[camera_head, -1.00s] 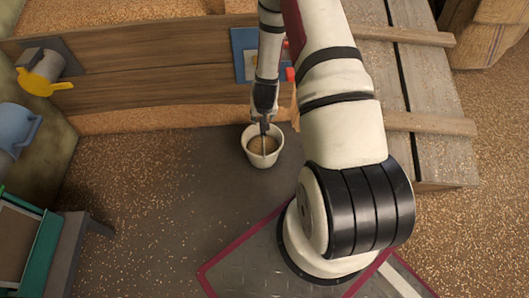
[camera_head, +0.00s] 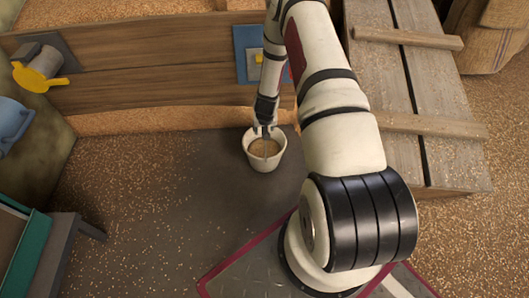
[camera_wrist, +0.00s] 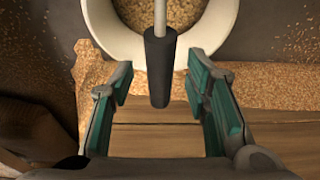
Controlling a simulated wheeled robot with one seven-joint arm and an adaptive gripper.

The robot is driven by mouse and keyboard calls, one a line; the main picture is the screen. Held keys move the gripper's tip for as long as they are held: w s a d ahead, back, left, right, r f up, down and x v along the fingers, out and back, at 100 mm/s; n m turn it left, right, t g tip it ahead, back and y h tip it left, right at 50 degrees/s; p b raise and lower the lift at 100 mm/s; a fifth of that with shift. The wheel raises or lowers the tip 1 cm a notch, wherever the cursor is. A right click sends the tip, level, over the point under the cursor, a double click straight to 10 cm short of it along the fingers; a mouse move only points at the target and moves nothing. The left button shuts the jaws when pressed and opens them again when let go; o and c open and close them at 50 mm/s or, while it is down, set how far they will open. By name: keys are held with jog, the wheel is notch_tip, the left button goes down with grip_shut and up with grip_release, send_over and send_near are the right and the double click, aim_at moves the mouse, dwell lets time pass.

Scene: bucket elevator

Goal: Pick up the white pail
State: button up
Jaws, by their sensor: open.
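The white pail (camera_head: 265,164) stands upright on the dark floor in the head view, filled with grain. In the wrist view its white rim and wall (camera_wrist: 100,25) show at the top. Its thin bail ends in a dark cylindrical grip (camera_wrist: 159,70), which points toward my gripper. My gripper (camera_head: 265,131) is over the pail's far side. In the wrist view my gripper (camera_wrist: 157,92) is open, with one green-padded finger on each side of the dark grip and a gap on both sides. The pail's far rim is partly hidden by the gripper in the head view.
Wooden boards (camera_head: 150,62) run behind the pail, with spilled grain along them. A wooden platform (camera_head: 440,130) is at right, sacks (camera_head: 495,40) beyond it. A yellow-and-grey fitting (camera_head: 40,72), a blue jug (camera_head: 10,122) and a green-edged stand (camera_head: 30,255) are at left. Floor left of the pail is clear.

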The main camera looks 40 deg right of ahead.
jog(key=shift+b+x, duration=0.3)
jog(key=shift+x, duration=0.7)
jog(key=shift+r, duration=0.1)
grip_shut()
jog(key=shift+w, duration=0.1)
jog(key=shift+r, duration=0.15)
